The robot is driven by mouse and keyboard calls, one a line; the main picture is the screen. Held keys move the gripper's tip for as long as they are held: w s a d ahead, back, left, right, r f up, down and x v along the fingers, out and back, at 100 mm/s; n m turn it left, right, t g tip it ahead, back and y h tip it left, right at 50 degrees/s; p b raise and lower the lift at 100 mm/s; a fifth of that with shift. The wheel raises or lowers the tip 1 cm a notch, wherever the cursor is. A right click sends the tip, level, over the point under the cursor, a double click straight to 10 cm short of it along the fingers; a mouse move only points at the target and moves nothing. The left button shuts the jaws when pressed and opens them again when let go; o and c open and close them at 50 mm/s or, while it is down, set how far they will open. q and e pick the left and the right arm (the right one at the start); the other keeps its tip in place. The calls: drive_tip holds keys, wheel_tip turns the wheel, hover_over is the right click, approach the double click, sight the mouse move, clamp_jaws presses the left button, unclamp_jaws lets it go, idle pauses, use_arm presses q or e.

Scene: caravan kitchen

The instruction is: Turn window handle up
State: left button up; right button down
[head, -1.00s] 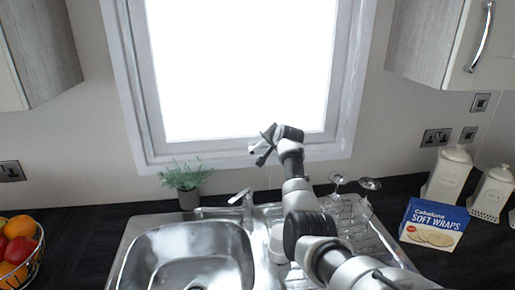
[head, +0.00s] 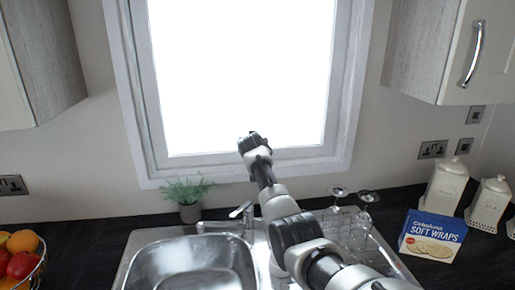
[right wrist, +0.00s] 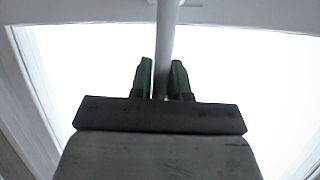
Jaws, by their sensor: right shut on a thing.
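The window (head: 240,75) is bright white in a pale frame above the sink. My right gripper (head: 254,142) is at the lower middle of the window, over the bottom of its frame. In the right wrist view, its two green-tipped fingers (right wrist: 162,80) are on either side of a thin white handle (right wrist: 168,38), shut on it. The handle runs upward in that view towards the frame. In the head view the handle is hidden by my gripper. My left gripper is not in view.
Below are a steel sink (head: 190,265), a tap (head: 241,212) and a potted plant (head: 188,197). Upturned glasses (head: 352,203) stand on the drainer, right of my arm. A wraps box (head: 432,236), white canisters (head: 446,187) and a fruit basket (head: 22,258) are at the sides.

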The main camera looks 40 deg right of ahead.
drive_tip(key=shift+w+a+f, duration=0.15)
drive_tip(key=shift+a+f, duration=0.05)
drive_tip(key=shift+a, duration=0.05)
drive_tip(key=shift+n, duration=0.3)
drive_tip(key=c, duration=1.1)
unclamp_jaws()
drive_tip(key=shift+r, duration=0.1)
drive_tip(key=b+v, duration=0.3)
drive_tip(key=v, duration=0.7)
drive_tip(key=shift+a, duration=0.35)
